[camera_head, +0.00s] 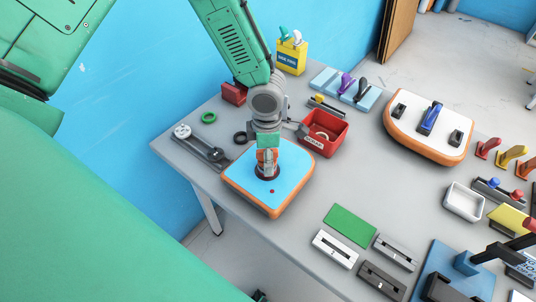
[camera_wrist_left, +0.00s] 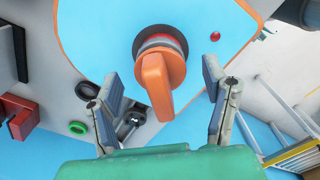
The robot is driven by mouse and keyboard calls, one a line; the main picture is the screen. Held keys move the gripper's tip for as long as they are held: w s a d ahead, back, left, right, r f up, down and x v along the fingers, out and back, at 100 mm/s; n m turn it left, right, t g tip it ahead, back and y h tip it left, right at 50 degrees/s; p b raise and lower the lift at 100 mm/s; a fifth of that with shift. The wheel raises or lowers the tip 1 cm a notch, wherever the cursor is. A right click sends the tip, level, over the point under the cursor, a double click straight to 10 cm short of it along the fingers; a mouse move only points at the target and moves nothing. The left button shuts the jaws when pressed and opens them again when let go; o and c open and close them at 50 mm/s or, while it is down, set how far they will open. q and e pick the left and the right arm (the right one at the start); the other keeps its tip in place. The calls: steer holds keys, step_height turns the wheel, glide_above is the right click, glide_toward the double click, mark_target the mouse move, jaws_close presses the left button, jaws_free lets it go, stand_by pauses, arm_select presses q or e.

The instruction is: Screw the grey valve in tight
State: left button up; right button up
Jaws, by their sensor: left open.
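In the head view, a small inflatable board (camera_head: 240,178) with a light blue top and an orange rim lies near the table's left front edge. My left gripper (camera_head: 267,158) points down over its middle and hides most of the valve. The left wrist view shows the board's blue top (camera_wrist_left: 90,40) and the valve (camera_wrist_left: 160,80), with an orange lever-like handle on a red and dark grey round base. My left gripper (camera_wrist_left: 162,78) is open, with one finger on each side of the handle and visible gaps. I cannot tell how deep the valve sits. My right gripper is out of view.
A red bin (camera_head: 325,133) stands close behind the board, to its right. A grey pump-like tool (camera_head: 200,145) lies to its left. A white-topped board (camera_head: 410,122) is farther right. A green plate (camera_head: 350,226) lies in front.

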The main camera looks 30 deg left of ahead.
arm_select(q)
steer(key=shift+r, duration=2.5)
steer(key=n, duration=0.4)
steer(key=shift+n, duration=0.4)
steer(key=n, duration=0.3)
steer(key=shift+n, duration=2.1)
